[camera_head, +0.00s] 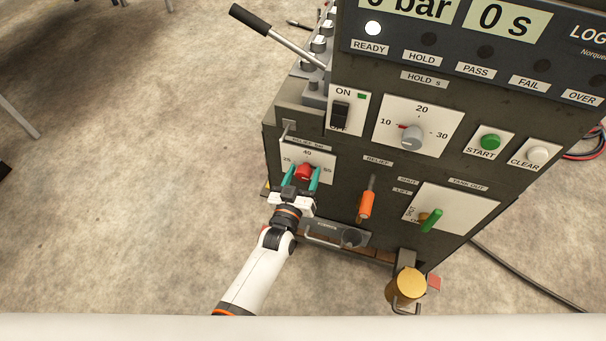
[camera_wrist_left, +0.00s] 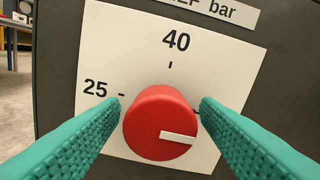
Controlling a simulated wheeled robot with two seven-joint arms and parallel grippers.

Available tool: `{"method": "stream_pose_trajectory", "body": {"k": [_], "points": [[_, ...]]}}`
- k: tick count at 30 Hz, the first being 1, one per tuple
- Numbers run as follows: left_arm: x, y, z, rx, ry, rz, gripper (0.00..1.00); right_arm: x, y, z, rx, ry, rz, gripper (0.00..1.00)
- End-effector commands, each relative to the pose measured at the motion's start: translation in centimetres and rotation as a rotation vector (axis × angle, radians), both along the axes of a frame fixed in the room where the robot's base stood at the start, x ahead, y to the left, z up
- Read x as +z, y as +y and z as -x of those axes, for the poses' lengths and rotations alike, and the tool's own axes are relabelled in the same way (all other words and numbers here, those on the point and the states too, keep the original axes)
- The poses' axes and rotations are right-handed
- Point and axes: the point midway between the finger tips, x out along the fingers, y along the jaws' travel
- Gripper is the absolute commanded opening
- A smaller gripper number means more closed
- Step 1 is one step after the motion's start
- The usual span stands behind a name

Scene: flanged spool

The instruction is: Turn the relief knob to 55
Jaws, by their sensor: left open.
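The relief knob (camera_head: 304,171) is red and round, on a white plate marked 25, 40 and 55 at the lower left of the machine front. In the left wrist view the knob (camera_wrist_left: 158,122) fills the middle. Its white pointer line (camera_wrist_left: 178,137) points right and slightly down, toward the side of the 55 mark. The 55 label is hidden there behind the right finger but shows in the head view. My left gripper (camera_head: 302,176) is open, its teal fingers either side of the knob. I cannot tell whether they touch it. My right gripper is out of view.
Right of the knob are an orange-handled relief lever (camera_head: 366,203), a green tank-out handle (camera_head: 431,219) and a hold dial (camera_head: 411,137). A black-gripped pump lever (camera_head: 251,20) sticks out at upper left. A brass cylinder (camera_head: 408,285) stands low in front. Floor on the left is clear.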

Motion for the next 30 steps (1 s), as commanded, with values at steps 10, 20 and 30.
{"method": "stream_pose_trajectory", "body": {"k": [10,20,30], "points": [[-0.2,1.9,5.7,0.000,0.005,-0.002,0.57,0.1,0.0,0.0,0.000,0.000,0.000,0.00],[-0.1,3.4,10.7,-0.001,0.003,-0.001,0.57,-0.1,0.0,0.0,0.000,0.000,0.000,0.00],[-0.1,3.7,11.4,-0.001,0.002,-0.002,0.57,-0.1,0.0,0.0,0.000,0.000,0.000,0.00]]}}
